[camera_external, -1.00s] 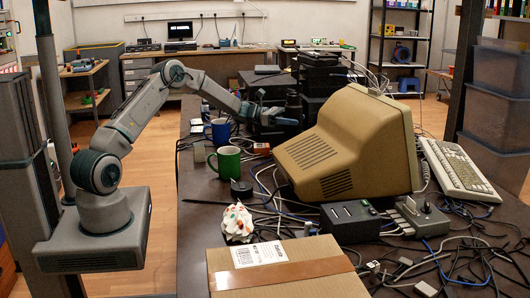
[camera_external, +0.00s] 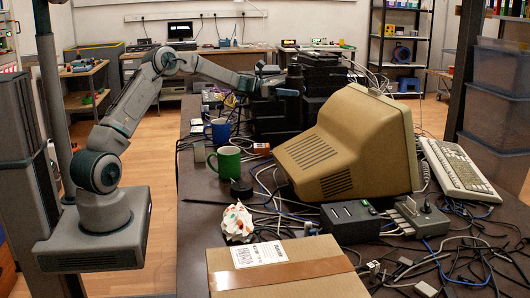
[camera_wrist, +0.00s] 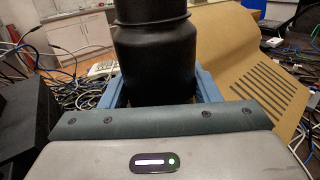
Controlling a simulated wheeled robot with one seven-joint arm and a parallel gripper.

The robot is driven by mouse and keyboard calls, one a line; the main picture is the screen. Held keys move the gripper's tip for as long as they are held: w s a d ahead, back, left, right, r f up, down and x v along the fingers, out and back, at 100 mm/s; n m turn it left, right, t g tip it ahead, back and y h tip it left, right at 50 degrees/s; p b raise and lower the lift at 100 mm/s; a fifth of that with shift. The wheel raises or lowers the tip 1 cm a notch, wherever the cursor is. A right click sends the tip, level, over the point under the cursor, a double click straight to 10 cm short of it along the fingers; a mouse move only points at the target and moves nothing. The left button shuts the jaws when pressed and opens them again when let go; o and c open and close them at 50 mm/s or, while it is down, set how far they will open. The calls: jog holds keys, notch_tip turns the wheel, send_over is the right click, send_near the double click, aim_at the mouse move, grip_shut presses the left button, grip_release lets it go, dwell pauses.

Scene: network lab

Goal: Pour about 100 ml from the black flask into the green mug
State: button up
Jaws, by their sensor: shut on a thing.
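The black flask (camera_wrist: 152,55) fills the upper middle of the wrist view, its top cut off by the frame edge. My gripper (camera_wrist: 158,88) is shut on it, with one blue-grey finger on each side. In the external view my gripper (camera_external: 279,84) is above the table's far part, in front of black equipment; the flask cannot be made out against it. The green mug (camera_external: 228,165) stands upright on the dark table, nearer the camera and to the left of my gripper. Its inside is not clearly seen.
A blue mug (camera_external: 221,132) stands behind the green mug. A beige monitor (camera_external: 350,145) is to the right, with black stacked devices (camera_external: 318,75) behind it. Cables cover the right side. A cardboard box (camera_external: 290,270) and a crumpled white thing (camera_external: 237,224) lie in front.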

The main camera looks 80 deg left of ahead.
jog(key=s+d+p, duration=0.3)
jog(key=s+d, duration=0.2)
jog(key=s, duration=0.6)
jog(key=s+d+p, duration=0.4)
jog(key=s+d, duration=0.2)
jog(key=s, duration=0.5)
jog(key=s+d+p, duration=0.3)
jog(key=s+d, duration=0.2)
jog(key=s, duration=0.6)
notch_tip(320, 180, down, 13)
jog(key=shift+a+f, duration=0.15)
jog(key=shift+f, duration=0.05)
jog(key=shift+r+n+p, duration=0.2)
jog(key=shift+n+p, duration=0.1)
jog(key=shift+p, duration=0.2)
